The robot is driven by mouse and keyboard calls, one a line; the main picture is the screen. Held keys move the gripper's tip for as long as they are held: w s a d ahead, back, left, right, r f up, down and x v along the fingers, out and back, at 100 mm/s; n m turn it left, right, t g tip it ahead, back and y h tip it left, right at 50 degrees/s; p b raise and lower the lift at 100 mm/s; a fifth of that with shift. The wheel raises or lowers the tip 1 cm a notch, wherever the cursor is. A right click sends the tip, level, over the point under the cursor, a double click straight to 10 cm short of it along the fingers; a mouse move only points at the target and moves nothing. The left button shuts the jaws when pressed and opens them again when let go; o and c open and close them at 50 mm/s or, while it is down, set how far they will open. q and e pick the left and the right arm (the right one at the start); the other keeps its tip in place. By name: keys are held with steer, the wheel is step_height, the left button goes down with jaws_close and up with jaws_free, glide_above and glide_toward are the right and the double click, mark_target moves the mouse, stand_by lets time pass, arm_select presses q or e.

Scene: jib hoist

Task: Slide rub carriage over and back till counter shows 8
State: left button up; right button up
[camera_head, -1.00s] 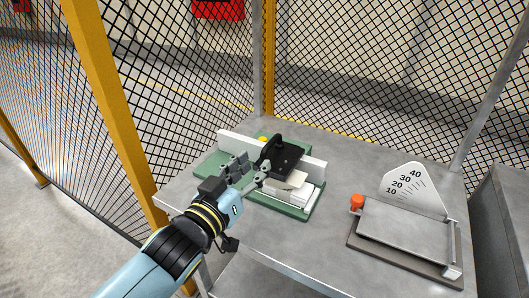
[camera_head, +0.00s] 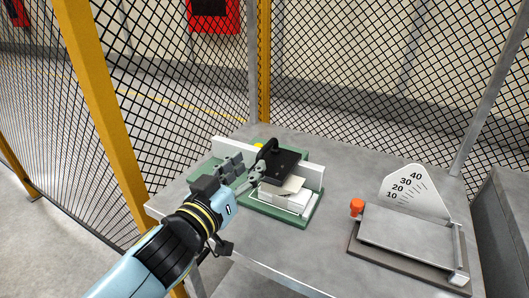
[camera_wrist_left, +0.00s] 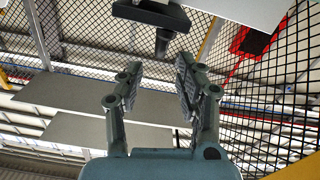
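The black rub carriage (camera_head: 283,166), with an upright handle (camera_head: 267,149), sits on the green-based device (camera_head: 262,209) with a white rail (camera_head: 315,174) behind it. White blocks and a pale sheet (camera_head: 292,186) are in front of and below the carriage. My left gripper (camera_head: 244,171) is open and empty at the carriage's left side, close to the handle; contact cannot be told. In the left wrist view its fingers (camera_wrist_left: 158,90) stand apart, with a black T-shaped part (camera_wrist_left: 160,25) beyond them. No counter reading is legible. My right gripper is out of view.
A tilting plate device (camera_head: 408,236) with a white dial marked 10 to 40 (camera_head: 415,190) and an orange knob (camera_head: 356,207) stands at the right of the grey table (camera_head: 345,160). Mesh fence (camera_head: 350,80) and a yellow post (camera_head: 108,110) stand close behind and left.

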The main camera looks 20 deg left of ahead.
mark_target(263, 151)
arm_select(q)
steer(key=w, duration=0.9)
steer(key=shift+d, duration=0.35)
steer(key=shift+s, duration=0.1)
jaws_close()
